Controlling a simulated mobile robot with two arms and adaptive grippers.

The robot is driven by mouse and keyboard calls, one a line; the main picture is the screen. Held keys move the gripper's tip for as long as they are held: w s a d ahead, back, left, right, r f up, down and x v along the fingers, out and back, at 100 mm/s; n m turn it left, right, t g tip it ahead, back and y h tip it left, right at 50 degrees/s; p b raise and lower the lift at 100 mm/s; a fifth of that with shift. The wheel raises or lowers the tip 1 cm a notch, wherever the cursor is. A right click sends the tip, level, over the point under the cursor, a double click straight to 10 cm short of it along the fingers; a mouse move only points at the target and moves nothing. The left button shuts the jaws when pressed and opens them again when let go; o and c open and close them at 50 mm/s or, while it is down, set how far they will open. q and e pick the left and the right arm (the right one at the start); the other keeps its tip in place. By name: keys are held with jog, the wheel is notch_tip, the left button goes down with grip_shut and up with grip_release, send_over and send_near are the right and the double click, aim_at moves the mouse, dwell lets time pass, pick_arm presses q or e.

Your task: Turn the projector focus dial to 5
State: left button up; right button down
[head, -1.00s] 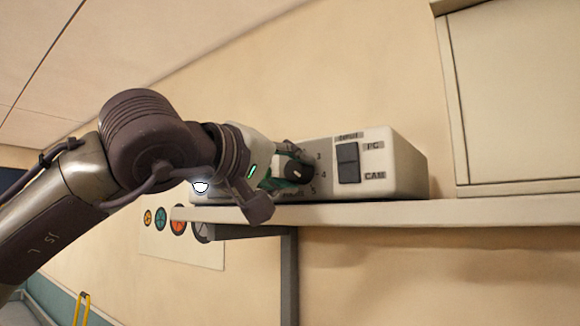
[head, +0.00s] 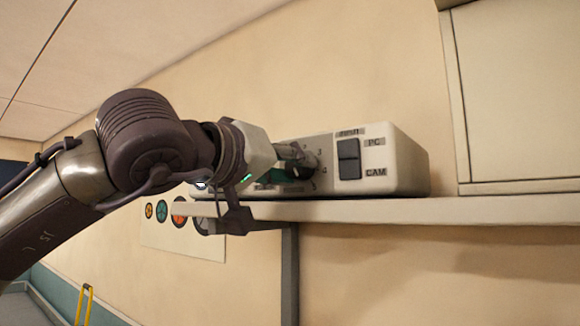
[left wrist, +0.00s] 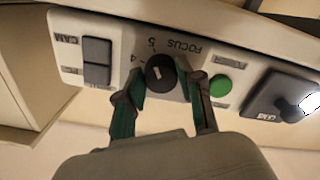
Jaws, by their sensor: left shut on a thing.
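The projector (head: 408,160) is a pale box on a shelf in the head view. Its dark round focus dial (left wrist: 161,73) has a short white mark and shows in the left wrist view, where the panel appears upside down. The printed 5, the 4 and the word FOCUS lie around the dial's far side. I cannot tell exactly which number the mark points to. My left gripper (left wrist: 162,80) is shut on the dial, one finger on each side. In the head view my left gripper (head: 292,166) partly hides the dial. My right gripper is not in view.
A dark PC/CAM switch (head: 348,159) sits right of the dial. A green button (left wrist: 220,86) is beside one finger in the left wrist view. The shelf (head: 400,210) runs under the projector, and a cabinet (head: 520,95) stands to the right.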

pick_arm(q)
jog(key=shift+f, duration=0.15)
jog(key=o, duration=1.1)
jog(key=shift+o, duration=0.2)
jog(key=shift+s+a, duration=0.1)
jog(key=shift+s, duration=0.05)
jog(key=v, duration=1.1)
jog(key=shift+s+a, duration=0.15)
jog(key=shift+s, duration=0.1)
